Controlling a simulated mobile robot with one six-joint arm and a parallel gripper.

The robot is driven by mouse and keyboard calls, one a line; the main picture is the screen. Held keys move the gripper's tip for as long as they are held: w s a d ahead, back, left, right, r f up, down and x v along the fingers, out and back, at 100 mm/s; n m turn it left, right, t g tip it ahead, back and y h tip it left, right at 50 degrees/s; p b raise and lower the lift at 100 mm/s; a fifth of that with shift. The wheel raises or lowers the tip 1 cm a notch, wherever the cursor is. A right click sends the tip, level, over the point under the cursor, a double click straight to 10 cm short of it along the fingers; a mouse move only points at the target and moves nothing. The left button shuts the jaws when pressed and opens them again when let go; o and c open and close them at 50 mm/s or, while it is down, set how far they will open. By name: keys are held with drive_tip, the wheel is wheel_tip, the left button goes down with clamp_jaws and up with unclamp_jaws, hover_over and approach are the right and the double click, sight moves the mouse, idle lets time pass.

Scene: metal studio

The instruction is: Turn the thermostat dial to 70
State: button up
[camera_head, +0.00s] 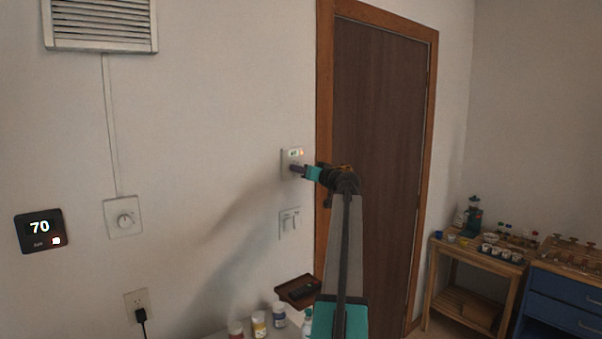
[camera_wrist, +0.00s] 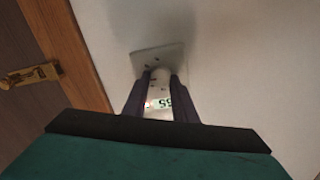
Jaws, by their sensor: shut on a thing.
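A white thermostat plate (camera_head: 284,158) with a small lit display (camera_head: 295,153) is on the wall left of the door. My gripper (camera_head: 297,169) reaches it from the right. In the wrist view, the two dark fingers (camera_wrist: 158,92) are shut on the thermostat's pale round dial (camera_wrist: 160,75), with the plate (camera_wrist: 172,55) behind it. The display (camera_wrist: 160,103) shows upside down between the fingers; its digits look like 65, partly covered. A black wall panel (camera_head: 41,231) at the left reads 70.
Another knob plate (camera_head: 123,217) sits under a vent (camera_head: 101,25). A switch plate (camera_head: 289,223) is below the thermostat. A wooden door (camera_head: 380,150) is close on the right. Bottles (camera_head: 259,323) and a brown tray (camera_head: 299,291) stand below my arm.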

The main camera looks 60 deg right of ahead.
drive_tip(key=m+b, duration=0.3)
drive_tip(key=m, duration=0.5)
drive_tip(key=shift+d+y, duration=0.15)
drive_tip(key=shift+y, duration=0.15)
drive_tip(key=shift+m, duration=0.3)
drive_tip(key=o, duration=1)
drive_tip(key=shift+o, duration=0.2)
drive_tip(key=shift+s, duration=0.1)
drive_tip(key=b+v, duration=0.3)
drive_tip(key=v, duration=1)
drive_tip(key=shift+s+a+r+b, duration=0.2)
drive_tip(key=shift+s+a+b, duration=0.05)
drive_tip(key=shift+s+b, duration=0.1)
